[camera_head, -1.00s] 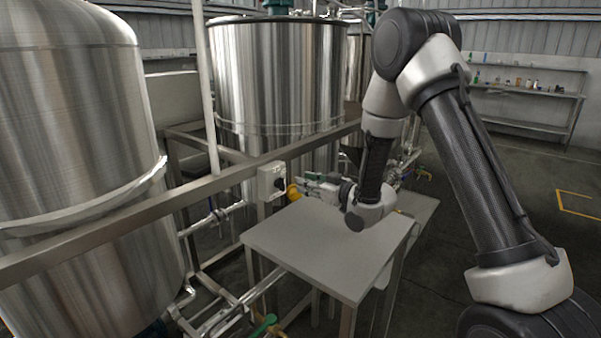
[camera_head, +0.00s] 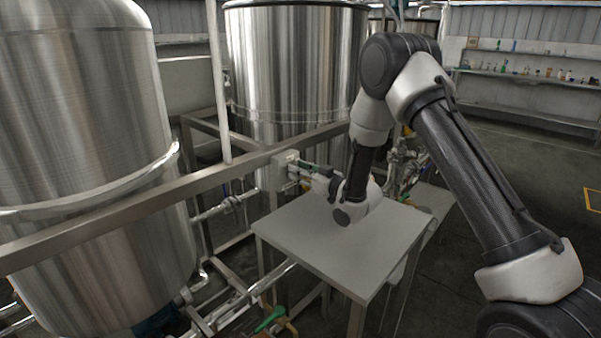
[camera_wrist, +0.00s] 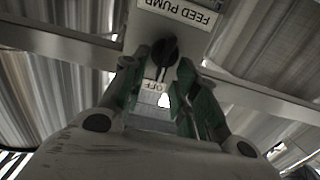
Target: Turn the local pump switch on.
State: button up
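The pump switch box (camera_head: 283,159) is a small pale box on the metal rail in the head view. In the wrist view a FEED PUMP label (camera_wrist: 180,12) appears upside down, with a black knob (camera_wrist: 164,48) below it and an OFF label (camera_wrist: 155,86) below the knob. My gripper (camera_wrist: 167,66) has green fingers, spread apart, one on each side of the knob. I cannot tell whether they touch it. In the head view my gripper (camera_head: 298,173) is right at the box and hides part of its front.
A grey table (camera_head: 335,243) stands below my gripper with a bare top. Large steel tanks (camera_head: 85,150) stand behind the metal rail (camera_head: 130,205). Pipes and a green-handled valve (camera_head: 270,318) are low beside the table. Shelves (camera_head: 530,75) stand far right.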

grip_shut()
dwell(0.3)
jog(key=m, duration=0.8)
jog(key=w+d+f+m, duration=0.1)
jog(key=m, duration=0.2)
jog(key=shift+d+m, duration=0.1)
jog(key=shift+m, duration=0.3)
dwell(0.5)
grip_release()
